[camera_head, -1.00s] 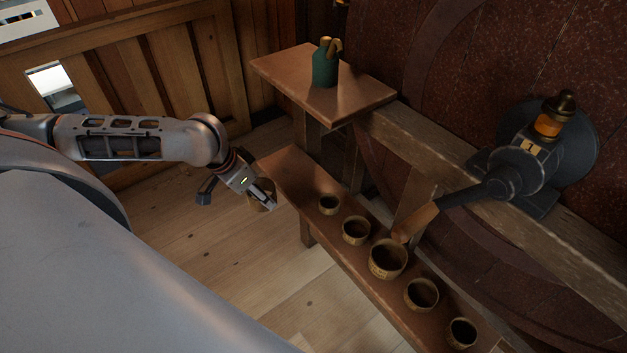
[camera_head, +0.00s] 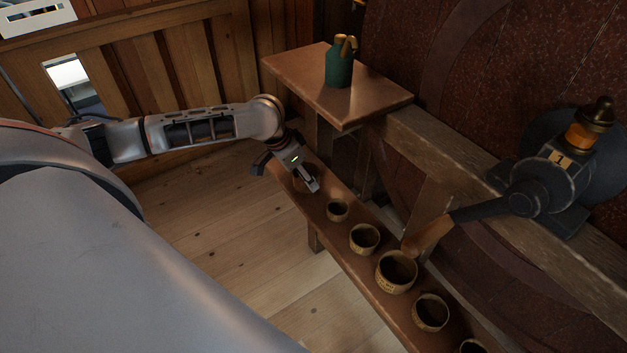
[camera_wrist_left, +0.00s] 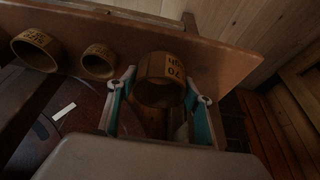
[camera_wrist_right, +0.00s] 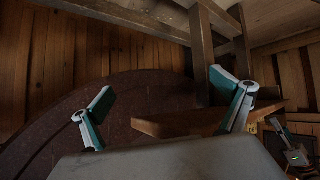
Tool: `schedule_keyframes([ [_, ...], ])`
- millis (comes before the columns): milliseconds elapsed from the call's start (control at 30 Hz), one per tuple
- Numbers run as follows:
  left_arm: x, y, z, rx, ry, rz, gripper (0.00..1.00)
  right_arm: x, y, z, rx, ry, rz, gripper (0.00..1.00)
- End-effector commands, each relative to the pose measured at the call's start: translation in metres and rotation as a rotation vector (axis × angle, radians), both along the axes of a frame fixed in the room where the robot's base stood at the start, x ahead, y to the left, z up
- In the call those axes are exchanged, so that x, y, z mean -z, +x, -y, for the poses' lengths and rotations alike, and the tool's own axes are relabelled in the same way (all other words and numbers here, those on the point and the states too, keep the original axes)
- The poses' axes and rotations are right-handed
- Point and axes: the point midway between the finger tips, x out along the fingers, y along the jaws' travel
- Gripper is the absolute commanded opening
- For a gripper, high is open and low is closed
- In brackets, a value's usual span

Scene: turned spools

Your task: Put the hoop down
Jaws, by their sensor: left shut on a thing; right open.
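A wooden hoop with dark printed figures is between the fingers of my left gripper in the left wrist view, where the hoop (camera_wrist_left: 160,82) shows clearly. My left gripper (camera_wrist_left: 152,100) is shut on it. In the head view my left gripper (camera_head: 310,181) is over the far left end of the low bench (camera_head: 318,228), and the hoop (camera_head: 299,181) is mostly hidden behind the fingers. I cannot tell whether the hoop touches the bench. My right gripper (camera_wrist_right: 167,108) is open and empty in the right wrist view.
A higher shelf (camera_head: 300,73) holds a green can (camera_head: 339,68). A dark crank handle (camera_head: 480,212) with a wooden grip reaches over the row. Floor is clear left of the bench.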

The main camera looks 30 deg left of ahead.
Motion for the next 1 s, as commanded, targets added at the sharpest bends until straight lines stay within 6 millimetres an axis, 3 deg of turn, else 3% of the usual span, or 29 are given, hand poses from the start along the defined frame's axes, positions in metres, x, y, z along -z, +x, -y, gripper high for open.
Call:
schedule_keyframes([
  [100, 0.002, 0.019, 0.008, 0.0, -0.002, 0.0, 0.4, 0.002, 0.002, 0.001, 0.0, -0.003, 0.003, 1.0],
  [233, 0.001, 0.027, 0.011, 0.0, 0.0, -0.001, 0.4, 0.001, 0.004, 0.002, 0.001, -0.005, 0.008, 1.0],
  [567, 0.037, 0.026, 0.012, 0.0, 0.0, -0.006, 0.4, 0.008, 0.005, 0.003, -0.001, -0.013, 0.012, 1.0],
  [933, 0.038, 0.027, 0.011, 0.0, 0.002, -0.001, 0.38, 0.0, 0.014, 0.005, 0.0, -0.016, 0.03, 1.0],
  [1000, 0.038, 0.028, 0.011, 0.0, 0.001, -0.001, 0.63, 0.001, 0.013, 0.005, 0.001, -0.015, 0.029, 1.0],
])
